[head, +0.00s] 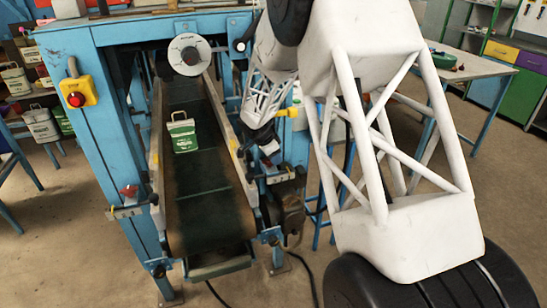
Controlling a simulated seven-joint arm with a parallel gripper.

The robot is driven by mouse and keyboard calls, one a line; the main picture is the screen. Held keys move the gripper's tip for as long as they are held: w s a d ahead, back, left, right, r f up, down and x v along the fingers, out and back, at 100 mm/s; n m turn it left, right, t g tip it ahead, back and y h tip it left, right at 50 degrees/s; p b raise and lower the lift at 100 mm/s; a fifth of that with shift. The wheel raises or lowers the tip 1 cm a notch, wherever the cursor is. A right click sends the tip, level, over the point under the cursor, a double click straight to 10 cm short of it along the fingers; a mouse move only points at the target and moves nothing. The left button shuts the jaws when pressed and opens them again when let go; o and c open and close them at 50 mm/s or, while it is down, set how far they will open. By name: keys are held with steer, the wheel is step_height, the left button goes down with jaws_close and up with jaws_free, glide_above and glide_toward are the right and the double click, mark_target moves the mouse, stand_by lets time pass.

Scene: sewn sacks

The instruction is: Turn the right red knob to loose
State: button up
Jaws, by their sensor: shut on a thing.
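My gripper (268,150) reaches down to the right side of the conveyor, at the bracket that mirrors the one on the left. It is shut at the place of the right red knob, which is hidden behind the jaws, so its turn cannot be read. The left red knob (129,190) sits on its bracket at the conveyor's left side, clear of my gripper. The conveyor belt (205,208) runs between the two brackets.
A green and white sack (182,133) lies on the belt. A yellow box with a red button (77,92) is on the blue frame (90,150) at left. A dark motor (289,208) sits below my gripper. A table (470,66) stands at back right.

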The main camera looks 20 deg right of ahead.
steer(key=n, duration=0.1)
steer(key=n+t, duration=0.1)
steer(key=n, duration=0.2)
steer(key=shift+w+t+y, duration=0.25)
steer(key=shift+t+y, duration=0.05)
steer(key=n, duration=0.1)
steer(key=n+t, duration=0.1)
steer(key=n, duration=0.1)
steer(key=n+y, duration=0.1)
steer(key=shift+w+a+n, duration=0.25)
steer(key=shift+n, duration=0.05)
steer(key=shift+w+a+n+t+y, duration=0.1)
steer(key=shift+n+t+y, duration=0.2)
steer(key=shift+n, duration=0.65)
steer(key=shift+a+n+t+y, duration=0.15)
steer(key=shift+n+y, duration=0.25)
steer(key=shift+n, duration=0.55)
steer(key=shift+a+n+y, duration=0.15)
steer(key=shift+n+y, duration=0.2)
steer(key=shift+n, duration=0.6)
steer(key=shift+a+n+y, duration=0.1)
steer(key=shift+n+y, duration=0.25)
steer(key=shift+n, duration=0.9)
steer(key=o, duration=0.9)
steer(key=shift+r+t, duration=0.15)
steer(key=shift+t, duration=0.1)
